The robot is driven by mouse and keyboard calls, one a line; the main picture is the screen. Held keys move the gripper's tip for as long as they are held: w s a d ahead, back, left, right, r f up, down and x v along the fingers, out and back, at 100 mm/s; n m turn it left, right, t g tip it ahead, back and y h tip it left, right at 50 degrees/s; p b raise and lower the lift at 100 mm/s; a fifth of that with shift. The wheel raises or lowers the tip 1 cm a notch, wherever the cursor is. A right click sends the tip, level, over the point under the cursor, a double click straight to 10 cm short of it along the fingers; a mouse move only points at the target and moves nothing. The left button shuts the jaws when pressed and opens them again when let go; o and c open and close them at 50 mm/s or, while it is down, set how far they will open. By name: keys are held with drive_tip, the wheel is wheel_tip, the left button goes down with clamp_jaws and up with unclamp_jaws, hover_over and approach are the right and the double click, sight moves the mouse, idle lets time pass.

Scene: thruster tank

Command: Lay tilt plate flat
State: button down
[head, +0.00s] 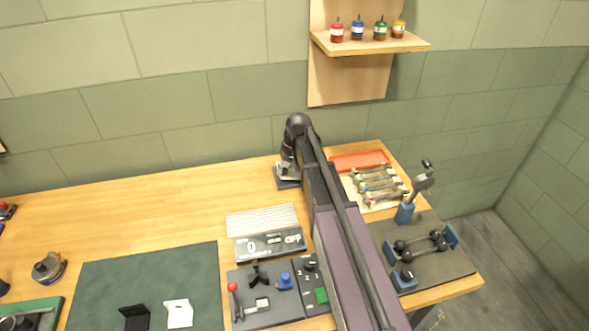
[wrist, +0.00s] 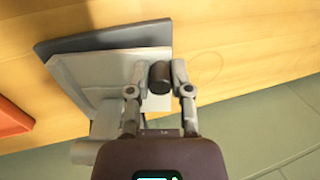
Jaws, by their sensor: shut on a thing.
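The tilt plate device stands near the back edge of the workbench, with a dark base (head: 287,184) below my gripper (head: 288,163). In the wrist view, a light grey tilt plate (wrist: 90,75) lies over the dark slab of the base and appears tilted to it. A short black cylindrical knob (wrist: 160,75) is between the two fingers of my gripper (wrist: 159,88), which is shut on it. My arm and gripper hide part of the device in the head view, and the plate's exact angle cannot be told.
An orange tray (head: 358,160) and a rack of tools (head: 378,188) stand to the right. The wall is close behind. The bench (head: 150,220) left of the device is clear.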

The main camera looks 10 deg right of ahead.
drive_tip(key=shift+a+f+h+b, duration=0.25)
drive_tip(key=shift+f+h+b, duration=0.25)
drive_tip(key=shift+f+h, duration=0.2)
drive_tip(key=shift+a+f+h+b, duration=0.2)
drive_tip(key=shift+f+h+b, duration=0.35)
drive_tip(key=shift+h, duration=0.25)
idle(1.2)
idle(0.5)
drive_tip(key=c, duration=0.6)
unclamp_jaws()
drive_tip(key=shift+c, duration=0.2)
drive_tip(key=shift+r+p, duration=3.5)
drive_tip(key=shift+p, duration=0.15)
drive_tip(key=s+d, duration=0.2)
drive_tip(key=s, duration=1.9)
drive_tip(key=shift+s, duration=0.1)
